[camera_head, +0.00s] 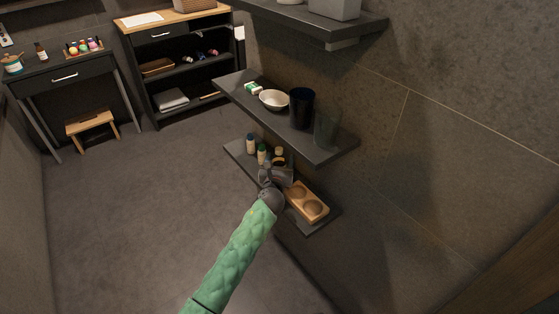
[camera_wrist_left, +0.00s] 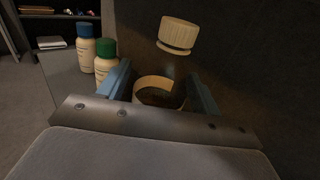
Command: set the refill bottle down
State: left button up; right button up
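The refill bottle (camera_head: 279,151), dark with a cream cap, is at the lower wall shelf (camera_head: 233,149). The left wrist view shows its cream cap (camera_wrist_left: 178,35) above a cream band around a dark body (camera_wrist_left: 160,86). My left gripper (camera_head: 276,170) is at the bottle. In the left wrist view its blue fingers (camera_wrist_left: 160,88) stand on both sides of the body and appear shut on it. The gripper hides the bottle's base, so I cannot tell whether it touches the shelf. My right gripper is not in view.
A white bottle with a blue cap (camera_head: 250,144) and one with a green cap (camera_head: 262,154) stand left of the held bottle. A wooden tray (camera_head: 306,202) with round hollows lies right. An upper shelf (camera_head: 235,91) with a bowl (camera_head: 273,100) and dark cup (camera_head: 301,107) overhangs.

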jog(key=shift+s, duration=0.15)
pick_arm(q)
jog(key=shift+r, duration=0.15)
jog(key=shift+s, duration=0.3)
jog(key=s, duration=0.3)
jog(key=s+a, duration=0.1)
jog(key=s, duration=0.5)
jog(key=shift+s+a, duration=0.3)
jog(key=shift+s, duration=0.1)
jog(key=shift+s+a, duration=0.15)
jog(key=shift+s, duration=0.6)
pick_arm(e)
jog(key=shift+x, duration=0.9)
